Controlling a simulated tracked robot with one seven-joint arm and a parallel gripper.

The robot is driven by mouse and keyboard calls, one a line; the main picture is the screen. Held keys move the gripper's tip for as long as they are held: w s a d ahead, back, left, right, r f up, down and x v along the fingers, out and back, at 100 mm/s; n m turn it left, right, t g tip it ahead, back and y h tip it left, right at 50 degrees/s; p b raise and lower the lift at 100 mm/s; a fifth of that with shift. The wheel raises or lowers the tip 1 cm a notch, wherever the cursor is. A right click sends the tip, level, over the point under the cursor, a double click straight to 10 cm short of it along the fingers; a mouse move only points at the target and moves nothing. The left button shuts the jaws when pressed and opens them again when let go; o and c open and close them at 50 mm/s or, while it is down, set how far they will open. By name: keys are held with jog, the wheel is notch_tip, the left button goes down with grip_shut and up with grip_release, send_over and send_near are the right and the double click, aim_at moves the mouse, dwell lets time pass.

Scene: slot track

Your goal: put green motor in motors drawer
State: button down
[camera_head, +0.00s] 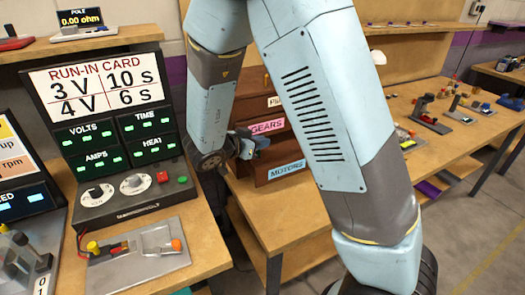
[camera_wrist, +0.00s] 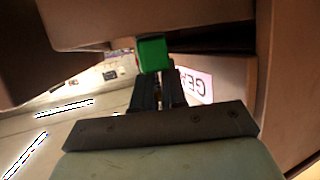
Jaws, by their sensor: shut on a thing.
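My gripper (camera_wrist: 157,85) is shut on the green motor (camera_wrist: 152,54), which shows as a green block at the fingertips in the wrist view. In the head view my gripper (camera_head: 252,145) is in front of the brown drawer unit, by the gears label; the motor cannot be made out there. The motors drawer (camera_head: 266,181) is the lowest labelled front, with a blue label, below and right of the gripper. My arm covers its right part, and I cannot tell how far it is open.
The gears drawer (camera_head: 283,136) with its pink label is above the motors drawer; its label (camera_wrist: 197,84) shows close beside the fingers in the wrist view. Brown panels crowd the gripper. A run-in card panel (camera_head: 100,85) and test fixture (camera_head: 137,255) stand on the left bench.

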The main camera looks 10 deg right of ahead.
aim_at(260, 163)
jog(key=shift+w+f, duration=0.2)
jog(key=shift+f, duration=1.6)
jog(key=shift+f, duration=0.1)
jog(key=c, duration=1.2)
grip_release()
jog(key=v, duration=1.2)
